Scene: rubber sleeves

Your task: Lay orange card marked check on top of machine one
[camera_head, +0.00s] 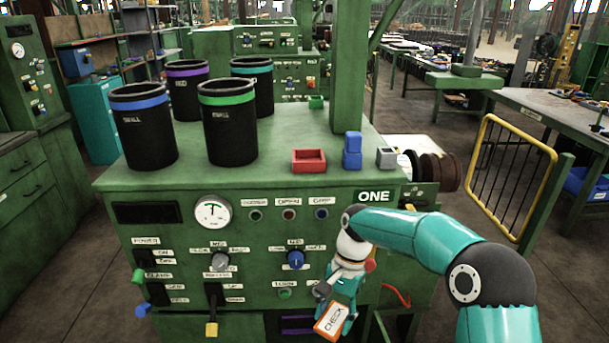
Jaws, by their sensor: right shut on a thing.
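Machine one (280,177) is the green cabinet in the middle, with a white ONE label at the upper right of its front panel. The orange card (333,321) has a white face with the word CHECK. It is tilted, low in front of the machine's panel. My right gripper (338,298) is shut on the card and points down. Its fingertips are partly hidden by the card and the wrist. The card is well below the machine's top surface. My left gripper is not in the view.
Several black rubber sleeves (230,135) with coloured bands stand on the left of the machine's top. A red tray (309,161), a blue block (352,150) and a grey block (386,158) sit near its right front. A green post rises behind them. A yellow rail (482,178) stands at the right.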

